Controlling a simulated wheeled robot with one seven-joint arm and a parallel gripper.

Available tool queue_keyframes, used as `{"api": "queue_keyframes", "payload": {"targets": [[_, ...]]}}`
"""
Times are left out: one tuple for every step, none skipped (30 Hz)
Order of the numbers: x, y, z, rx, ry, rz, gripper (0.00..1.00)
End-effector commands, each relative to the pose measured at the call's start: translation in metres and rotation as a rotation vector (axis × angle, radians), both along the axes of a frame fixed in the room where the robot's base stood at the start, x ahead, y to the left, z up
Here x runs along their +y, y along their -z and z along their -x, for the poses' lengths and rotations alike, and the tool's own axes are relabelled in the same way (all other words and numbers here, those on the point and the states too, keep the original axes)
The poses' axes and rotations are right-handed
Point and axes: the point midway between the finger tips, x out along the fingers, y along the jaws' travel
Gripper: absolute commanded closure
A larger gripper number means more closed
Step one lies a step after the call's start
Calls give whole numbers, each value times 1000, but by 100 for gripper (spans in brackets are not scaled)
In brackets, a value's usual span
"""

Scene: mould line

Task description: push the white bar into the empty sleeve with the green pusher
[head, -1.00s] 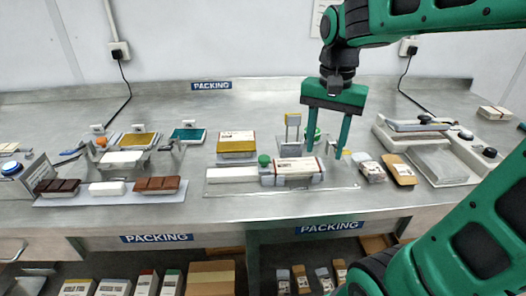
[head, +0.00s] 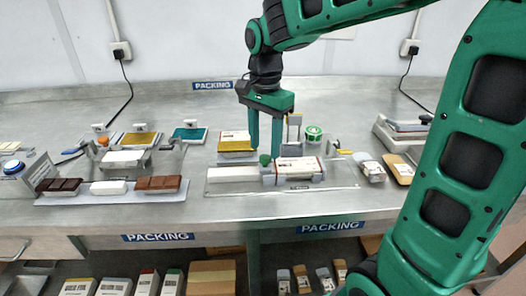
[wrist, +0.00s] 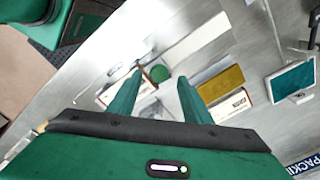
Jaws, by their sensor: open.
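A white bar (head: 109,187) lies on the left tray between two brown bars. The cream-and-brown sleeve (head: 300,166) lies on a low fixture, and its inside is hidden. The green pusher (head: 265,159), a round knob, stands at the sleeve's left end. A long white strip (head: 232,174) runs left from it; I cannot tell if it is a bar or a track. My gripper (head: 265,152) is open and empty, pointing down at the pusher. In the wrist view the knob (wrist: 160,73) shows between the fingertips; contact is unclear.
The tray (head: 185,192) is at the left front. A yellow-topped box (head: 237,157) is close behind the fixture, with a green-topped roll (head: 313,133) behind the sleeve. Wrapped bars (head: 371,169) lie to the right.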

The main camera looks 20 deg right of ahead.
Motion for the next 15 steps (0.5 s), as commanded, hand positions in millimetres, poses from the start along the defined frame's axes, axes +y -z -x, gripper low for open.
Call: {"api": "queue_keyframes", "payload": {"targets": [[0,8,1,3,0,0,55],[0,11,1,3,0,0,55],[0,16,0,1,0,0,55],[0,19,0,2,0,0,55],[0,21,0,2,0,0,55],[0,24,1,2,0,0,55],[0,26,0,1,0,0,55],[0,27,0,1,0,0,55],[0,28,0,0,0,0,55],[0,29,0,0,0,0,55],[0,29,0,0,0,0,55],[0,29,0,0,0,0,55],[0,29,0,0,0,0,55],[0,29,0,0,0,0,55],[0,29,0,0,0,0,55]]}}
